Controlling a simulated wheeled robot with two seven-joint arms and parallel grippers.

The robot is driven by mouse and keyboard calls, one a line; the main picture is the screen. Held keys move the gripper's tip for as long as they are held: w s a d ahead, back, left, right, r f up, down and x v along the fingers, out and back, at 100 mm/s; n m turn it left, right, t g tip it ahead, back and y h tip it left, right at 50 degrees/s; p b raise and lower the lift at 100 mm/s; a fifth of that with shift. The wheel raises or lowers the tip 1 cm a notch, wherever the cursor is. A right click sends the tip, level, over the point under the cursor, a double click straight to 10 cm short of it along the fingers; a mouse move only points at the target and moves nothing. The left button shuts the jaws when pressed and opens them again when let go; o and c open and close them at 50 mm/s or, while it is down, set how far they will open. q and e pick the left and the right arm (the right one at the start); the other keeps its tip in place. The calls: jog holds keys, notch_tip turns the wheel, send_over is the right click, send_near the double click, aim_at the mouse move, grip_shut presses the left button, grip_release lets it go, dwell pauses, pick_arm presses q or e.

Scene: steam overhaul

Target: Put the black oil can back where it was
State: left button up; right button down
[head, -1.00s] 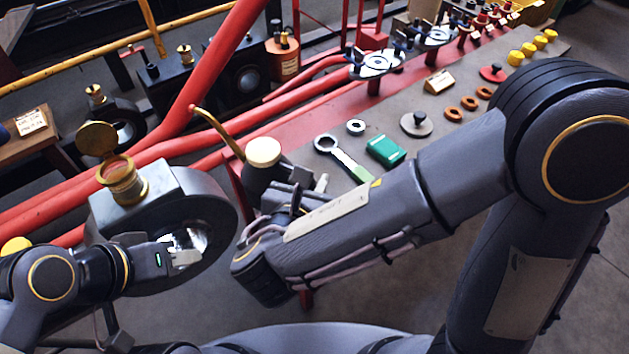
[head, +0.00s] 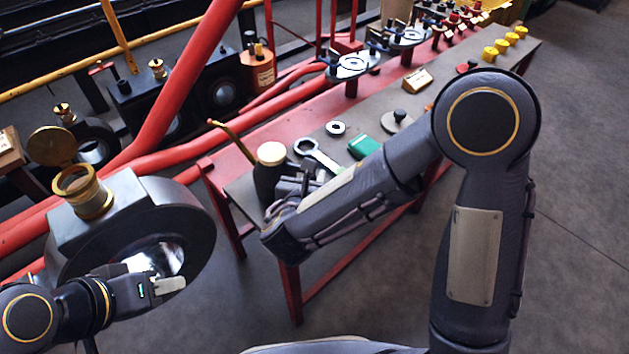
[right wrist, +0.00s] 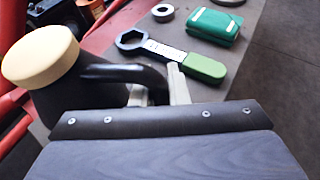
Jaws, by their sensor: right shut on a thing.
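The black oil can (head: 266,180) has a cream lid and a thin brass spout. It is upright at the near left end of the bench (head: 240,187). My right gripper (head: 300,185) is shut on its black handle, which also shows in the right wrist view (right wrist: 150,76) between the pale fingers (right wrist: 160,90). The can's base is hidden, so I cannot tell whether it touches the bench top. My left gripper (head: 170,286) is at the lower left, in front of the big grey ring housing (head: 190,215); its finger gap is not clear.
A green-handled ring spanner (head: 318,153), a green box (head: 363,147) and a steel washer (head: 336,128) lie right of the can. Red pipes (head: 190,150) run behind the bench. A brass oil cup (head: 82,192) with an open lid tops the housing.

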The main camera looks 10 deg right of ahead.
jog(key=shift+f, duration=0.25)
jog(key=shift+f, duration=0.1)
jog(key=c, duration=1.4)
grip_release()
